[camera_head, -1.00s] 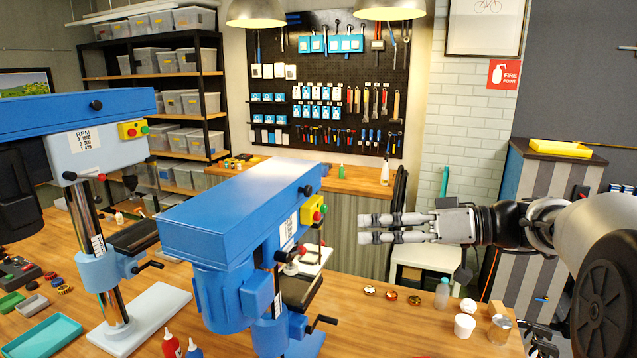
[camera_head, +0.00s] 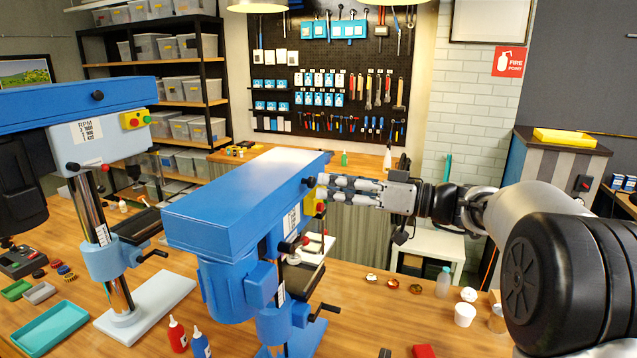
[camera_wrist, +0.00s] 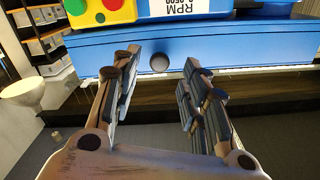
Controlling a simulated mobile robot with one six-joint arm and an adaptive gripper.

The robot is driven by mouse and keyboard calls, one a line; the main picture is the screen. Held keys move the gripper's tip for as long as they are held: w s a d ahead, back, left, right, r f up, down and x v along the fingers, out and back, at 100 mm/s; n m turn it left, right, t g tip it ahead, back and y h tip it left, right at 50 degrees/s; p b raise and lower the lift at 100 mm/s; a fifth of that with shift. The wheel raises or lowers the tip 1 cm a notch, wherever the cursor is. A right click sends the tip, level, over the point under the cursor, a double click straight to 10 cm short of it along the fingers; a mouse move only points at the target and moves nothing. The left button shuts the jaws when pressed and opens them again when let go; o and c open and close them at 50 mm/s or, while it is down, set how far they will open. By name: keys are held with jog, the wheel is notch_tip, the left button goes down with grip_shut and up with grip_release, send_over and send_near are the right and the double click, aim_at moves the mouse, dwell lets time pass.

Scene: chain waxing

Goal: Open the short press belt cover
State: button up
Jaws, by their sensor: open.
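The short press (camera_head: 250,280) stands mid-table with its blue belt cover (camera_head: 250,200) down on it. A round dark knob (camera_head: 309,181) is on the cover's right end; it also shows in the wrist view (camera_wrist: 160,62), on the cover's blue end face (camera_wrist: 250,50). My gripper (camera_head: 323,187) is open and empty at that end, pointing left in the head view. In the wrist view, the fingers of my gripper (camera_wrist: 157,64) are spread to both sides of the knob, with gaps between. I cannot tell how far the tips are from the face.
A taller blue press (camera_head: 80,120) stands at left. Red (camera_head: 177,335) and blue (camera_head: 200,343) bottles stand in front of the short press. Small dishes (camera_head: 393,284), a clear bottle (camera_head: 443,282) and a white cup (camera_head: 465,315) stand on the table (camera_head: 345,315) to the right.

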aim_at(314, 183)
jog(key=shift+x, duration=2)
jog(key=shift+c, duration=0.3)
grip_shut()
